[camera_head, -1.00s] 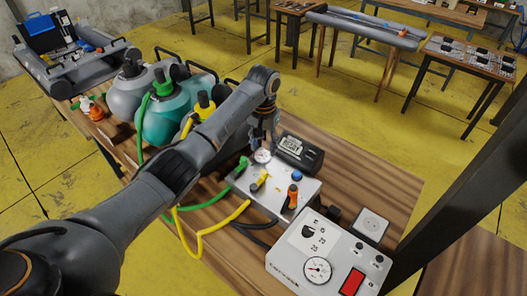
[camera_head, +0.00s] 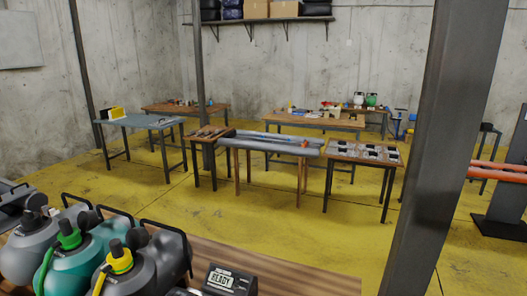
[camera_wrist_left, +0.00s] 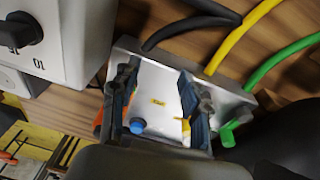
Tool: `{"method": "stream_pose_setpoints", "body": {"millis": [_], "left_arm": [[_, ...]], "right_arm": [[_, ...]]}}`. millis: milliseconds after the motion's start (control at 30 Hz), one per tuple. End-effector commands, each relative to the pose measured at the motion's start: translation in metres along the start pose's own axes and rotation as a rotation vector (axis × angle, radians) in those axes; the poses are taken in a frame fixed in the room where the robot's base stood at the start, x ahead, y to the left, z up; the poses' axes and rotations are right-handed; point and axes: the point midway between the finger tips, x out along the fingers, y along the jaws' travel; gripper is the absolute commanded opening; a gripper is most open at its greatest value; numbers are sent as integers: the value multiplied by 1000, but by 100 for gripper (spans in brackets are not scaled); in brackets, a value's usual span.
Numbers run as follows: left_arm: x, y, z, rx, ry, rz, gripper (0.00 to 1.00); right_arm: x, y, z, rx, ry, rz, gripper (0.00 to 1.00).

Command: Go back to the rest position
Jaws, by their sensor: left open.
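My left gripper (camera_wrist_left: 157,92) shows only in the left wrist view. Its two dark fingers are apart with nothing between them, over a silver metal panel (camera_wrist_left: 160,80). The panel carries a blue knob (camera_wrist_left: 137,126), a small yellow part and a green valve (camera_wrist_left: 229,133). Part of an orange handle shows behind the left finger. Neither arm shows in the head view. My right gripper is in neither current view.
A white box with a black knob (camera_wrist_left: 18,33) stands close beside the gripper. Black, yellow and green hoses (camera_wrist_left: 285,62) run from the panel. In the head view, a teal tank (camera_head: 75,262), grey tanks and a READY display (camera_head: 228,281) stand in front. Yellow floor and a post (camera_head: 440,130) lie beyond.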

Motion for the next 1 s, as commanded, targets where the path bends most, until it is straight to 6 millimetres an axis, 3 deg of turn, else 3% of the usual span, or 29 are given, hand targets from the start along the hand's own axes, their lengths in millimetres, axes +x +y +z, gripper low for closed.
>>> {"method": "stream_pose_setpoints", "body": {"millis": [33, 167, 400, 700, 1000], "left_arm": [[8, 9, 22, 6, 13, 12, 46], [14, 23, 69, 7, 59, 21, 46], [3, 30, 144, -19, 128, 1, 46], [-25, 24, 204, -53, 175, -50, 46], [-54, 16, 245, -80, 200, -105, 46]], "right_arm": [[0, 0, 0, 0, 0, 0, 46], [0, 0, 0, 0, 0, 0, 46], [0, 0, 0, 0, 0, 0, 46], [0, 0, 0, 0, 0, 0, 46], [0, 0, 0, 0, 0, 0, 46]]}}
